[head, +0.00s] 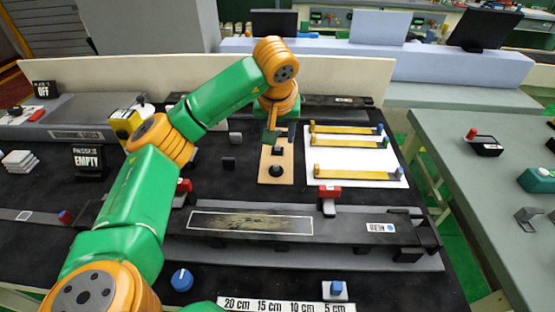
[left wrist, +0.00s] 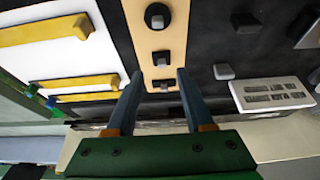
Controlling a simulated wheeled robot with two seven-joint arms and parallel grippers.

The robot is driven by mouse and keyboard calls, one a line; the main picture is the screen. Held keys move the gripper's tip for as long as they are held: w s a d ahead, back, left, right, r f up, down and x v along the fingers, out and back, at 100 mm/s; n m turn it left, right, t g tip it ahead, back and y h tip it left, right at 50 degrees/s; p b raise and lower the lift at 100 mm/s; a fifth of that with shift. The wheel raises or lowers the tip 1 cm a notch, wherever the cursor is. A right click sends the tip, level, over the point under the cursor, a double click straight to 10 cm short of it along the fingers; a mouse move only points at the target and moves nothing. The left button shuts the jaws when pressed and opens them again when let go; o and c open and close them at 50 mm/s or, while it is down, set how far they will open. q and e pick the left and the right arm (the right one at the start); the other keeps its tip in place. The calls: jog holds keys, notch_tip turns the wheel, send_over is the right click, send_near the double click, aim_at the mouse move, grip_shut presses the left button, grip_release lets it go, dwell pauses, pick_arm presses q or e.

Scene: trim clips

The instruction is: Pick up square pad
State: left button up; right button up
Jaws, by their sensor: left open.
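A tan board (head: 263,176) on the black table carries a row of dark pads. In the left wrist view the board (left wrist: 175,35) shows a round pad (left wrist: 157,15), a square-looking pad (left wrist: 161,57) and a smaller dark block (left wrist: 163,86). In the head view the square-looking pad (head: 277,151) is small and partly unclear below my gripper. My left gripper (head: 271,137) is open over the far end of the board. In the left wrist view its two fingers (left wrist: 160,74) stand either side of the strip, with nothing held. My right gripper is not in view.
A white panel with yellow bars (head: 345,130) lies right of the board. A long black rail (head: 345,228) with a red-topped clamp (head: 328,192) runs in front. A white box (left wrist: 270,93) shows in the left wrist view.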

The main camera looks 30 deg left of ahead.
aim_at(277, 152)
pick_arm(q)
jog(key=x, duration=0.5)
jog(key=shift+w+a+p, duration=0.15)
jog(key=shift+a+p, duration=0.15)
jog(key=shift+p, duration=0.05)
jog(key=shift+r, duration=0.1)
grip_shut()
